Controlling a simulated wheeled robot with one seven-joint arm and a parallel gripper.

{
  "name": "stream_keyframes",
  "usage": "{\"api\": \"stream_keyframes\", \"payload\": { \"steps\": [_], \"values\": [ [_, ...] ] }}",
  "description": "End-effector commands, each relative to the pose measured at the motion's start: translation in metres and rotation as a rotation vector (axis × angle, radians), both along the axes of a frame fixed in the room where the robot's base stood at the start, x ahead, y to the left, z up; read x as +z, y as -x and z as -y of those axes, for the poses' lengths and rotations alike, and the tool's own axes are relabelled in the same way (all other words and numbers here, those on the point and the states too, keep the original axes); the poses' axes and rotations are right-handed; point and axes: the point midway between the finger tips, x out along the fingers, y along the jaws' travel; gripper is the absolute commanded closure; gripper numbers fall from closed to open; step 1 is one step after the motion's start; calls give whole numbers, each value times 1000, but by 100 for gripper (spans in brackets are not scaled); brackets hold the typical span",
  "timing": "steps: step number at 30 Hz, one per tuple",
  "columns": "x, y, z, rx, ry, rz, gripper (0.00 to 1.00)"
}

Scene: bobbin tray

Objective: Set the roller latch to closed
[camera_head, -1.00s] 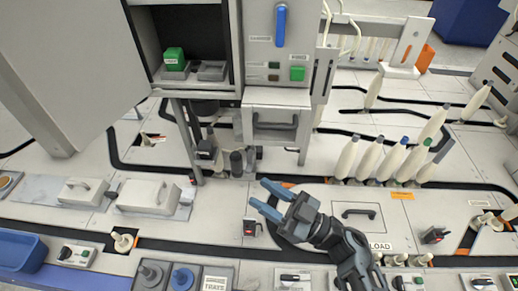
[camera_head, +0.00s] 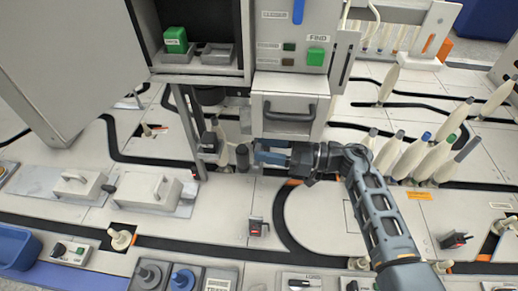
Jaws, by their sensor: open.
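My gripper (camera_head: 264,152), with blue fingers, is open in front of the cabinet, below its handled drawer (camera_head: 284,118). The fingers point left at a short dark upright cylinder (camera_head: 242,158) beside the cabinet's leg. I cannot tell whether they touch it. A small black lever part (camera_head: 210,142) stands just left of it. A blue lever (camera_head: 298,10) hangs upright on the cabinet front, cut off by the top edge.
A green block (camera_head: 175,40) sits in the open cabinet bay. A green button (camera_head: 315,57) is on its panel. Several pale bobbins (camera_head: 412,158) stand to the right of my gripper. Lidded grey boxes (camera_head: 150,193) lie at left. Black tracks cross the pale deck.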

Motion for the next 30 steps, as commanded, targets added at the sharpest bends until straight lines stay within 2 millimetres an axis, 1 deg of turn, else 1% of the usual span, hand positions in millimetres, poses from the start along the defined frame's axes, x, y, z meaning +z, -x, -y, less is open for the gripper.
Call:
{"api": "stream_keyframes", "payload": {
  "steps": [1,6,16,27,29,30],
  "values": [
    [-2,-2,-8,3,0,1,57],
    [-1,-6,-21,1,0,0,57],
    [0,-7,-23,-1,-1,0,58],
    [0,-7,-23,-1,-1,0,94],
    [0,-7,-23,-1,-1,0,100],
    [0,-7,-23,-1,-1,0,100]
  ]
}}
